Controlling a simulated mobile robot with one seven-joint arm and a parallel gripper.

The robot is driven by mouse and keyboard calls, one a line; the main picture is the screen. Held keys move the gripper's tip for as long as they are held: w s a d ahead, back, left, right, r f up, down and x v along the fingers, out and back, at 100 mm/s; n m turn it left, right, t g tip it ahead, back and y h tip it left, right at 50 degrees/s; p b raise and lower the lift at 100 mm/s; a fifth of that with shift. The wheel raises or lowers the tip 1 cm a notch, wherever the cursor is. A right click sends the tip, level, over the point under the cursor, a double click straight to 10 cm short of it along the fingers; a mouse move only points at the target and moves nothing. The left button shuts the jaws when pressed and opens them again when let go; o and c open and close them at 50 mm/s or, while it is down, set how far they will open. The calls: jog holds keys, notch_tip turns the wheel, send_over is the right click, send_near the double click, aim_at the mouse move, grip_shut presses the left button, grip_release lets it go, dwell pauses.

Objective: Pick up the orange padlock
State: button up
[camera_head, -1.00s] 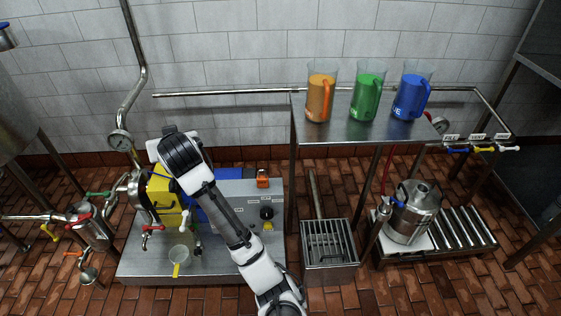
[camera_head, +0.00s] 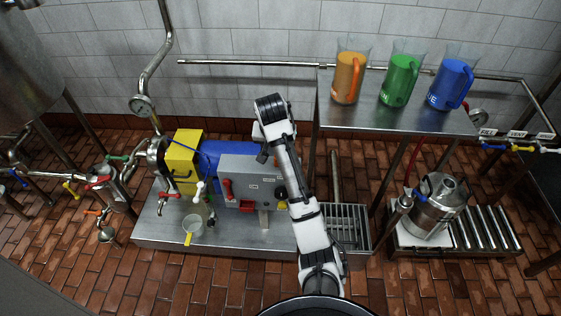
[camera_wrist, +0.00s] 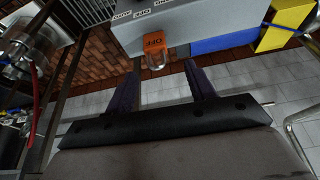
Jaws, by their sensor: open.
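The orange padlock (camera_wrist: 153,42) shows in the wrist view at the edge of a grey control box (camera_wrist: 180,18). It has upside-down dark lettering and a pale loop toward my gripper. My gripper (camera_wrist: 160,68) is open and empty. Its two dark fingers point toward the padlock, one on each side of its line, with the padlock just beyond the tips. In the head view the grey control box (camera_head: 245,172) stands on the steel platform, and my arm passes in front of its right side. The padlock is not visible there, apparently hidden by my arm.
A yellow box (camera_head: 184,160) and red-handled valves flank the control box at left. A steel table (camera_head: 395,119) with orange, green and blue pitchers stands at right. A grated drain box (camera_head: 345,222) and a steel keg (camera_head: 435,207) are below it.

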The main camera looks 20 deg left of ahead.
jog(key=x, duration=0.4)
jog(key=p+x, duration=0.1)
jog(key=x, duration=0.1)
jog(key=shift+w+d, duration=0.25)
jog(key=shift+w, duration=0.25)
jog(key=c, duration=1)
